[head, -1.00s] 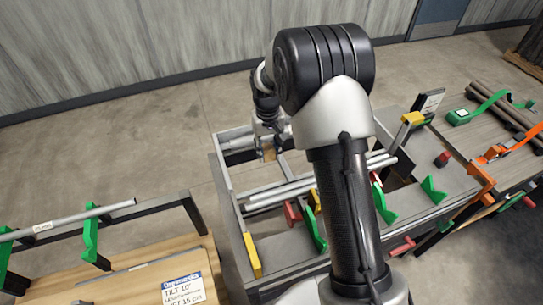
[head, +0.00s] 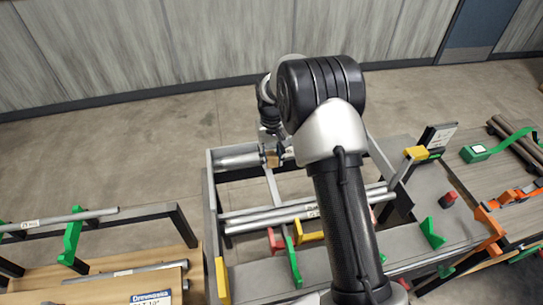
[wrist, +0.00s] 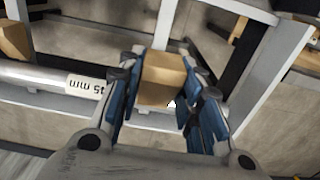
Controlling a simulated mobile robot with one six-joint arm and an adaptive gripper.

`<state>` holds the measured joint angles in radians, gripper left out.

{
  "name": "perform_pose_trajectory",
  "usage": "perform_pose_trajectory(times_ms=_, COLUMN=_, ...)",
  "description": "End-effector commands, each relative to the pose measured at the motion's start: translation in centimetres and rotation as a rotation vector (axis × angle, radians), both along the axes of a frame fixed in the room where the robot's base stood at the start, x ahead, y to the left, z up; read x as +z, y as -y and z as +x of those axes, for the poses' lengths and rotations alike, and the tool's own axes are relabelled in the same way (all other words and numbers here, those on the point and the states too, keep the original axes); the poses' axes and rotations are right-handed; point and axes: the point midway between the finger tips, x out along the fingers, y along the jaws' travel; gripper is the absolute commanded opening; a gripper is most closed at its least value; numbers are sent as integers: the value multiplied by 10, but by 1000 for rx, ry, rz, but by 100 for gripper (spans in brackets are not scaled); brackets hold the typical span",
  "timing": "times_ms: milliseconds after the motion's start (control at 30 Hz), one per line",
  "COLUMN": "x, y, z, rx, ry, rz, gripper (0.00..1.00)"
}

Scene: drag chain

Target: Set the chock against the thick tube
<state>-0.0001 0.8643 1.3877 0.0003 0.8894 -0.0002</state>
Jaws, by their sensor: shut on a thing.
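My gripper (wrist: 165,90) is shut on a wooden chock (wrist: 163,75), held between its blue pads in the wrist view. In the head view the chock (head: 272,160) is a small tan patch under my wrist, at the back of the grey frame. The thick tube (wrist: 45,77), pale grey with a "45 mm" label, lies to the left of my gripper in the wrist view. In the head view the tube (head: 240,161) lies along the frame's back left. A finger hides the tube's near end, so I cannot tell whether the chock touches it.
Another wooden block (wrist: 14,40) sits by the tube at the wrist view's left edge. Thinner tubes (head: 285,215) lie across the frame's middle. Green (head: 294,262) and yellow (head: 222,280) brackets stand nearer. A bench with a black rack stands left; another bench stands right.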

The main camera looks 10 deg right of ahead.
Motion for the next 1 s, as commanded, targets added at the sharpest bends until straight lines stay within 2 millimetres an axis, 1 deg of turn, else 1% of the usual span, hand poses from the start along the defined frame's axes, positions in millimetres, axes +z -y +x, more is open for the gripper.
perform_pose_trajectory(times_ms=1000, x=-60, y=0, z=7, rx=0, ry=0, rz=0, gripper=9)
